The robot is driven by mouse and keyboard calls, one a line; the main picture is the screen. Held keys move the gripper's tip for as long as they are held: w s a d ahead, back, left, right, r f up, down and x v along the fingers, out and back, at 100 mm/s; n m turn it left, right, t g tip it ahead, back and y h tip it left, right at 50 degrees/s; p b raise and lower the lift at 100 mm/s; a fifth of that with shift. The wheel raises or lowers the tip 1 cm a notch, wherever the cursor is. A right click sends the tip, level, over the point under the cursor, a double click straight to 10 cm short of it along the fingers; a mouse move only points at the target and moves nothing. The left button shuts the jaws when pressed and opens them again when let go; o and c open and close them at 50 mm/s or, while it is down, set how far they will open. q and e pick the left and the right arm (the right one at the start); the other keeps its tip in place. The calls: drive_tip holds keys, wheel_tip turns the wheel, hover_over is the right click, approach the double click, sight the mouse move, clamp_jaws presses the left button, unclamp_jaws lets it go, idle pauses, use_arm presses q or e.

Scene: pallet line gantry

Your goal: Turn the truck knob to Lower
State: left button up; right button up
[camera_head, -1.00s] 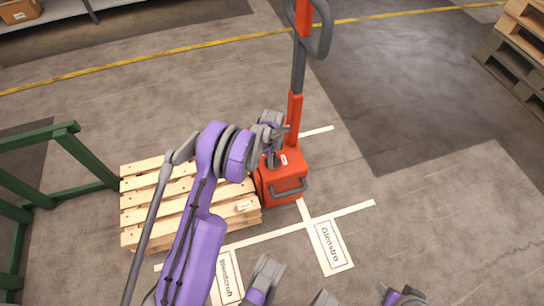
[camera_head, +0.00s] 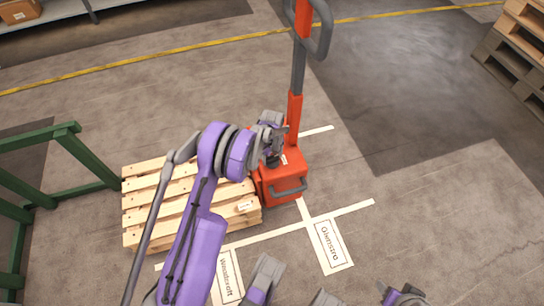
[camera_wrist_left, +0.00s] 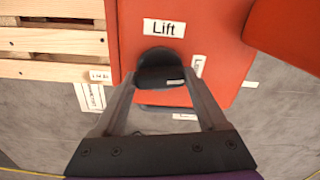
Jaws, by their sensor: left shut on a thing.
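The red pallet truck (camera_head: 282,184) stands at the right end of a wooden pallet, its tall handle upright. In the left wrist view, a dark round knob (camera_wrist_left: 160,69) sits on the truck's red top. A "Lift" label (camera_wrist_left: 164,28) is above it, and a partly covered label (camera_wrist_left: 198,66) is at its right. Another white label (camera_wrist_left: 186,117) shows below, too small to read. A small white mark is on the knob's lower right. My left gripper (camera_head: 272,156) is over the truck top, its fingers shut on the knob's sides.
The slatted pallet (camera_head: 160,191) lies left of the truck, with a green rail (camera_head: 88,158) farther left. Floor markings (camera_head: 330,245) with name plates lie in front. Stacked pallets (camera_head: 515,60) stand at the far right. The floor right of the truck is clear.

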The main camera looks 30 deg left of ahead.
use_arm(q)
drive_tip(key=shift+m, duration=1)
drive_tip(key=o, duration=1.3)
wheel_tip(320, 180, up, 11)
drive_tip(key=p, duration=0.2)
drive_tip(key=shift+p, duration=0.4)
